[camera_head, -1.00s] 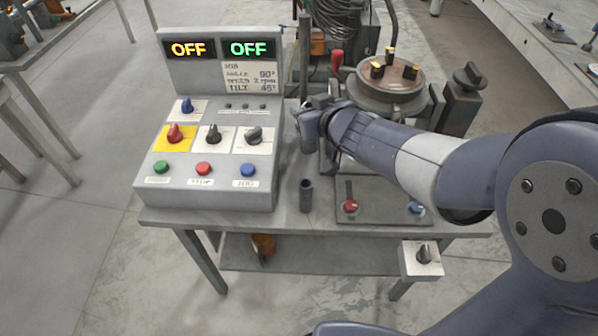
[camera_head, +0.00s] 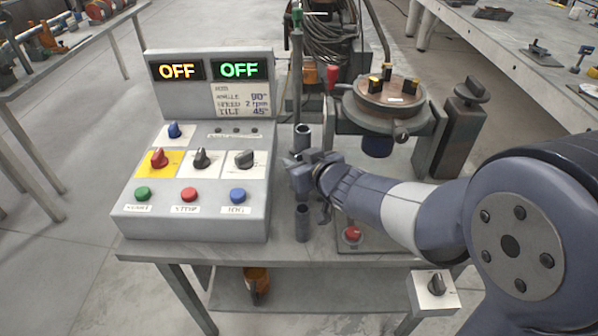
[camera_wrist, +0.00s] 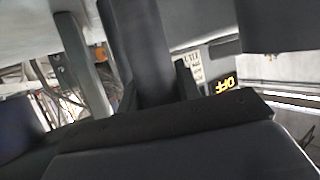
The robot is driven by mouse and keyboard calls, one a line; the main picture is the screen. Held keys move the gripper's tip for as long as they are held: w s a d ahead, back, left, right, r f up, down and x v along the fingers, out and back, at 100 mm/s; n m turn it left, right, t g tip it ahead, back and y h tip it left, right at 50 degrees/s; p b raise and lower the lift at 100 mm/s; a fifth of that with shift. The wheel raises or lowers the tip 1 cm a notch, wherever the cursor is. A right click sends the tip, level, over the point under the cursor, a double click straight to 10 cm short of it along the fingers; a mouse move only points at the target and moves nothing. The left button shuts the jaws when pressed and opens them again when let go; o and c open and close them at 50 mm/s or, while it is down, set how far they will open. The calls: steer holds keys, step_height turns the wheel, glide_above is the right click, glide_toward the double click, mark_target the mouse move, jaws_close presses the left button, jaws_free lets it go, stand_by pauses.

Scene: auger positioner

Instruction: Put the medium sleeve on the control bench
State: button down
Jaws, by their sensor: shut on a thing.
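My gripper (camera_head: 300,178) is shut on a dark grey tubular sleeve (camera_head: 302,138), whose open upper end shows above the jaws. The held sleeve also shows as a dark cylinder in the wrist view (camera_wrist: 138,50). I cannot tell from the frames which sleeve is the medium one.
The control box (camera_head: 122,222) with knobs, buttons and two OFF displays stands left of my gripper. A round positioner table (camera_head: 392,100) with clamps is at the back right. A red knob (camera_head: 352,235) and a switch box (camera_head: 433,291) are at the front right.

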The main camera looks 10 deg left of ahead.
steer(key=shift+f, duration=0.85)
steer(key=shift+r, duration=0.1)
steer(key=c, duration=1.5)
jaws_free()
steer(key=shift+f, duration=0.2)
steer(key=o, duration=0.5)
steer(key=shift+r, duration=0.1)
